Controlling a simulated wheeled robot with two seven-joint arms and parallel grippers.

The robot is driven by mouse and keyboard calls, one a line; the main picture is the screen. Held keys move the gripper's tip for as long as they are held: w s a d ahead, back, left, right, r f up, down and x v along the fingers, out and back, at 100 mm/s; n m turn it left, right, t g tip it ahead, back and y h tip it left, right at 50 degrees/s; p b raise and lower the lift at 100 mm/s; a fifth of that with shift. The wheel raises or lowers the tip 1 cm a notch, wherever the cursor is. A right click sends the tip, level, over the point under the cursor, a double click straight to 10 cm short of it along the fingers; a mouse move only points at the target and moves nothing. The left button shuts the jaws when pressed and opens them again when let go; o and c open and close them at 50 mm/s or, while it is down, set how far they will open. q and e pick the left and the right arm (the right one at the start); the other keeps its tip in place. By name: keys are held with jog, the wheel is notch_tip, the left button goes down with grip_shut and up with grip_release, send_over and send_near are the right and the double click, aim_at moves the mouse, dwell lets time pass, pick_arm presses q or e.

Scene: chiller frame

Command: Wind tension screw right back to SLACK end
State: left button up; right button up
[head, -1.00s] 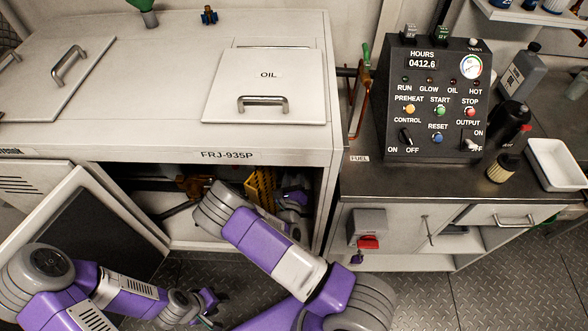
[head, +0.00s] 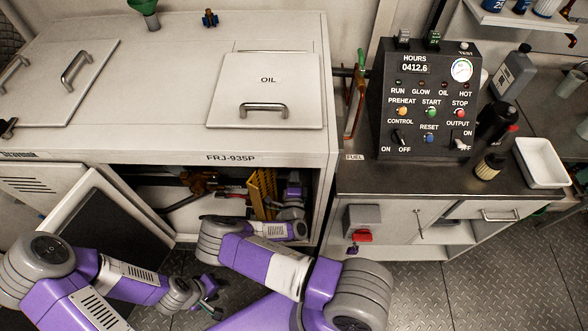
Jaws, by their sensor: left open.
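The tension screw cannot be made out; the open lower bay (head: 165,222) under the FRJ-935P panel is dark and partly covered by my right arm. A yellow slotted guard (head: 262,192) stands inside the bay, with brass-coloured fittings (head: 200,182) to its left. My right arm bends over in front of the bay and its wrist reaches in at the right, beside the guard. Its fingertips are hidden, so I cannot see what they touch. My left gripper (head: 212,299) is open and empty, low over the floor in front of the cabinet.
An open door panel (head: 120,220) stands left of the bay, close to my left arm. The cabinet's right post (head: 326,200) borders the bay. Floor to the right is clear.

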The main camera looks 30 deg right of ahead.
jog(key=n+p, duration=0.1)
jog(key=n, duration=0.5)
jog(key=shift+s+d+y, duration=0.1)
jog(key=shift+y, duration=0.3)
jog(key=shift+n, duration=0.3)
jog(key=o, duration=1.1)
jog(key=shift+c, duration=0.2)
jog(key=p+v, duration=0.1)
jog(key=v, duration=0.6)
jog(key=shift+s, duration=0.25)
jog(key=shift+f, duration=0.1)
